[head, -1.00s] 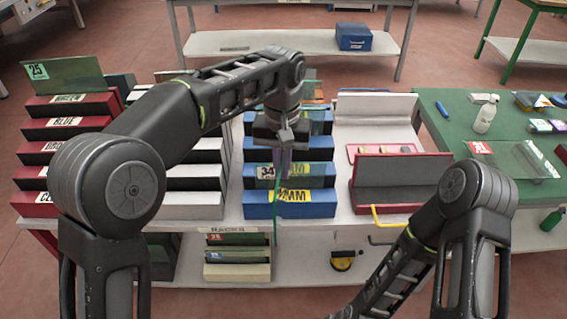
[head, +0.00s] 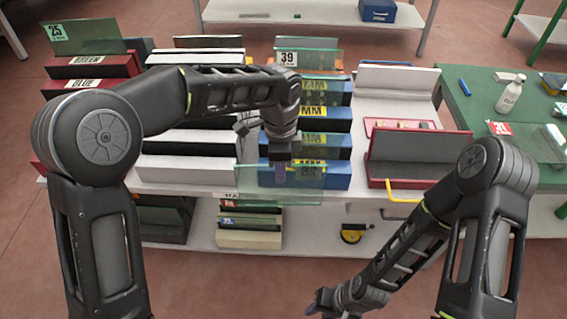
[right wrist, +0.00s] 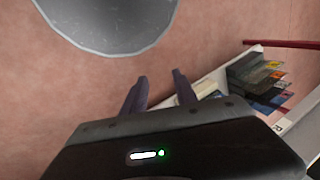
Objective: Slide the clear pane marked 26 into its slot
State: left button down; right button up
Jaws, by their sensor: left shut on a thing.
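My left gripper (head: 281,174) is shut on a clear greenish pane (head: 309,181), gripping it near its top edge. The pane hangs broad side toward me in front of the blue slotted rack (head: 336,176), overlapping its lower front in the picture. I cannot read a mark on it, and the gripper hides part of it. I cannot tell whether the pane touches the rack. My right gripper (head: 328,304) is low at the bottom of the head view. In the right wrist view its two fingers (right wrist: 159,92) are apart with nothing between them.
A pane marked 39 (head: 307,58) stands at the back of the blue rack. White (head: 183,168) and red (head: 83,90) slotted racks stand to the left. A lower shelf (head: 310,236) holds more racked panes.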

jog(key=shift+c, duration=0.3)
jog(key=w+a+r+m+g+y, duration=0.1)
jog(key=w+r+m+y, duration=0.25)
jog(key=w+m, duration=0.45)
jog(key=w+a+r+m+y, duration=0.15)
jog(key=w+m+y, duration=0.25)
jog(key=w+m, duration=0.45)
jog(key=w+d+r+y, duration=0.3)
jog(key=w+r, duration=0.1)
jog(key=r, duration=0.4)
jog(key=w+d+r+n+y, duration=0.1)
jog(key=w+d+r+y, duration=0.2)
jog(key=r, duration=0.5)
jog(key=shift+w+g, duration=0.3)
jog(key=shift+w, duration=0.5)
jog(key=shift+y, duration=0.25)
